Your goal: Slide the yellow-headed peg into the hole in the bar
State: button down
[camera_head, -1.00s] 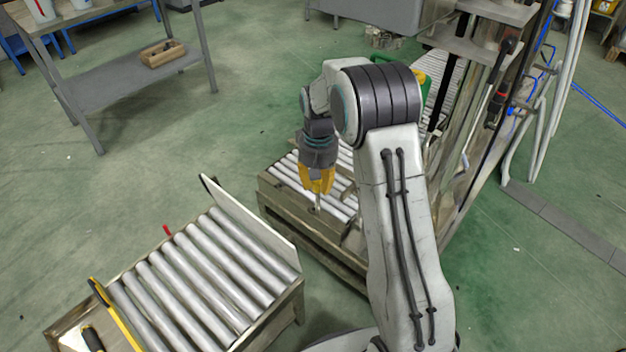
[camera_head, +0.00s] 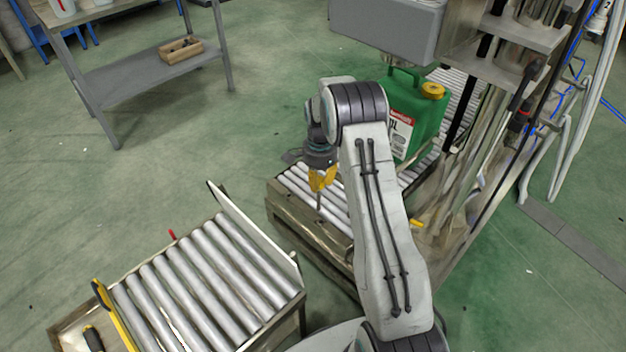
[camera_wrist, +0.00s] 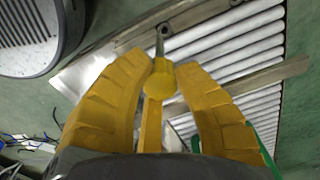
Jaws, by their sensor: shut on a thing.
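The yellow-headed peg has a round yellow head (camera_wrist: 163,88) and a thin grey shaft (camera_wrist: 160,45). My gripper (camera_wrist: 163,80) has its yellow fingers closed around the head, and the shaft sticks out past the fingertips. In the head view my gripper (camera_head: 321,180) points down above the far roller conveyor, with the shaft (camera_head: 319,201) below it. In the wrist view the shaft's end appears close to a dark ringed hole (camera_wrist: 163,28) in a grey metal strip. Whether the tip touches it I cannot tell. A flat metal bar (camera_wrist: 275,77) crosses the rollers to the right.
The far roller conveyor (camera_head: 293,182) lies under my gripper. A green canister (camera_head: 415,115) with a yellow cap stands behind my arm. A near roller conveyor (camera_head: 200,275) with a raised white side plate (camera_head: 250,232) is at lower left. Open floor lies left of the far conveyor.

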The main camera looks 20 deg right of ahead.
jog(key=m, duration=0.1)
jog(key=w+d+f+m, duration=0.1)
jog(key=m, duration=0.1)
jog(key=shift+d+f+m, duration=0.15)
jog(key=shift+d+m, duration=0.1)
jog(key=shift+m, duration=0.05)
dwell(0.4)
jog(key=shift+n, duration=0.7)
jog(key=shift+f, duration=0.35)
jog(key=shift+f+b, duration=1.8)
jog(key=shift+f, duration=0.75)
jog(key=shift+f+b, duration=1.65)
jog(key=shift+f, duration=0.75)
